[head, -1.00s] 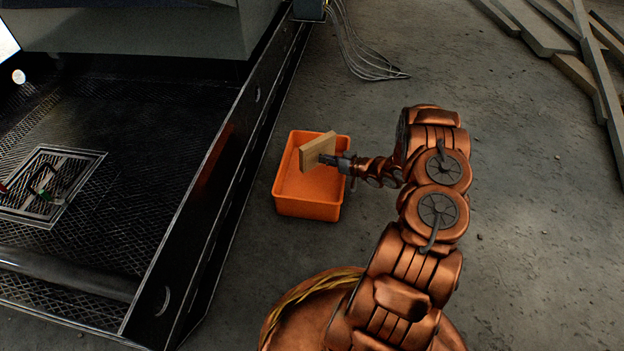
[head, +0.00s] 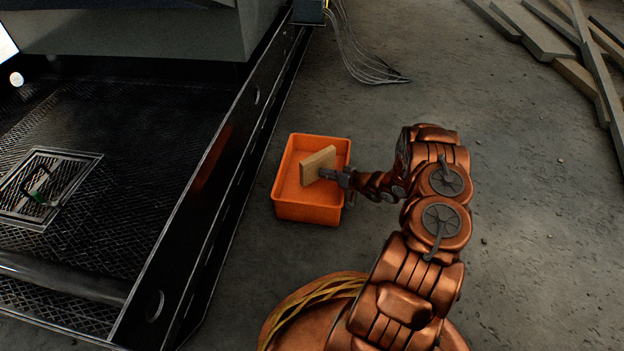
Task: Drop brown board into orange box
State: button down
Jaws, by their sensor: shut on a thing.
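The brown board (head: 318,165) is a small light-brown slab held tilted over the orange box. My gripper (head: 329,174) is shut on the board's right side, coming in from the right over the box's right rim. The orange box (head: 306,214) is an open tray on the concrete floor, and its bare inner floor shows left of and below the board. I cannot tell exactly how high the board is above the box floor.
A black metal enclosure (head: 230,185) with a raised edge stands close left of the box. Grey cables (head: 360,60) lie on the floor behind. Long planks (head: 560,45) lie at the back right. The floor right of my arm is clear.

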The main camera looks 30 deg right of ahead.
jog(key=c, duration=1)
grip_release()
jog(key=shift+s, duration=0.1)
jog(key=v, duration=1.2)
jog(key=shift+r, duration=0.1)
